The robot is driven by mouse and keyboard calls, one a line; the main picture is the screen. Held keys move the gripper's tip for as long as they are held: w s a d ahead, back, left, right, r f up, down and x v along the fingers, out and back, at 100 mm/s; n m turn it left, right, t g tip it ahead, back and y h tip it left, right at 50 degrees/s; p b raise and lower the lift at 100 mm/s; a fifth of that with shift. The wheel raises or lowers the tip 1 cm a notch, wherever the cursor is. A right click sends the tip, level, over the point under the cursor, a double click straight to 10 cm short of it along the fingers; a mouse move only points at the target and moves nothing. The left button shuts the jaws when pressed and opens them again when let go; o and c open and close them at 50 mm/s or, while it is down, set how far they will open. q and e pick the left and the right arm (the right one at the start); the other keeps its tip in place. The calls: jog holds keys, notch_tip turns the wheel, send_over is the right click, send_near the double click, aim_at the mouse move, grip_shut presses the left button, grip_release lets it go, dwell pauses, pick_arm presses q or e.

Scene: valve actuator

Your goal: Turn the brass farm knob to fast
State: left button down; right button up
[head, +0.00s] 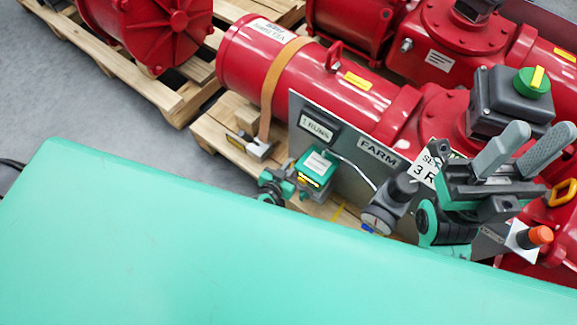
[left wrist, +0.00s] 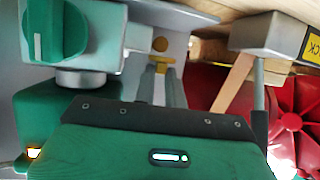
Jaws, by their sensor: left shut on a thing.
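In the head view only a small teal and black part of my left arm shows, left of the green box (head: 315,170); the brass knob is hidden there. No fast or slow marking is readable. My right gripper (head: 538,135) is open and empty, its grey fingers apart, in front of the right part of the panel.
The grey panel (head: 345,155) carries a FARM plate (head: 380,152), a dark gauge unit (head: 387,210) and an orange button (head: 541,235). A red actuator (head: 270,65) lies strapped on a wooden pallet (head: 215,130) behind. A thin metal tube runs close to the green box.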

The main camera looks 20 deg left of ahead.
pick_arm(q)
jog(key=c, duration=1.5)
grip_release()
jog(key=shift+o, duration=0.2)
jog(key=shift+d, duration=0.1)
